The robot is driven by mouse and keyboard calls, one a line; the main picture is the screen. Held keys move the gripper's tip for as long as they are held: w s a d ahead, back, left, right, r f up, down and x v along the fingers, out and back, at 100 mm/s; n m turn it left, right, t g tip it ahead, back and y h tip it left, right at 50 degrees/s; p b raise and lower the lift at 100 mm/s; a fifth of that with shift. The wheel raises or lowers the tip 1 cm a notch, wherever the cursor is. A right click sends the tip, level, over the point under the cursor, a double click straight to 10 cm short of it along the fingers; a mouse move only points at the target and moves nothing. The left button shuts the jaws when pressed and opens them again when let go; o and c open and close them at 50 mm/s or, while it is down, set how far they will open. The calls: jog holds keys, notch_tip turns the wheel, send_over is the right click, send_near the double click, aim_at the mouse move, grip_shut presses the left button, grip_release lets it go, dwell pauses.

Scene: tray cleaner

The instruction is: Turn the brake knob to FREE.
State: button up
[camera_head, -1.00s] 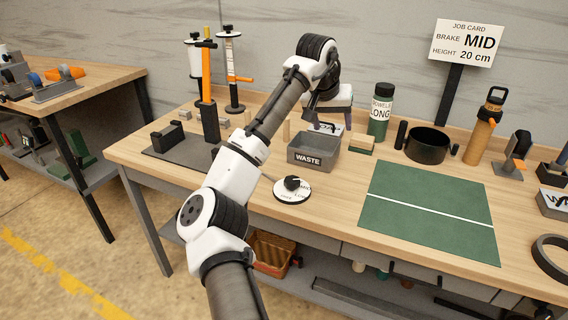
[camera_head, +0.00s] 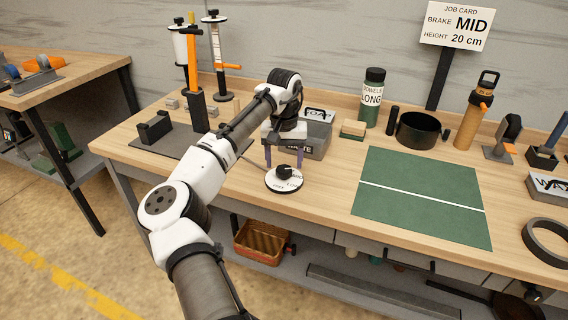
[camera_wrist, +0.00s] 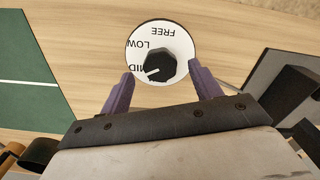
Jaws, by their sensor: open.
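The brake knob (camera_head: 284,171) is a black knob on a round white dial (camera_head: 283,186) near the front of the bench. In the wrist view the knob (camera_wrist: 159,66) has a white pointer line toward the MID mark, and the dial (camera_wrist: 172,32) shows FREE, LOW and MID upside down. My gripper (camera_head: 284,165) is just above and behind the dial, pointing down. In the wrist view its two purple fingers (camera_wrist: 156,80) are spread apart on either side of the knob's near side, with nothing between them. Whether they touch the dial is unclear.
The grey WASTE bin (camera_head: 318,145) stands right behind my gripper. A green mat (camera_head: 400,185) with a white line lies to the right. A job card (camera_head: 457,25) reads BRAKE MID, HEIGHT 20 cm. A dark fixture plate (camera_head: 150,150) is to the left.

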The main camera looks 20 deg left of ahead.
jog(key=shift+f, duration=1.05)
jog(key=c, duration=1)
jog(key=shift+o, duration=0.2)
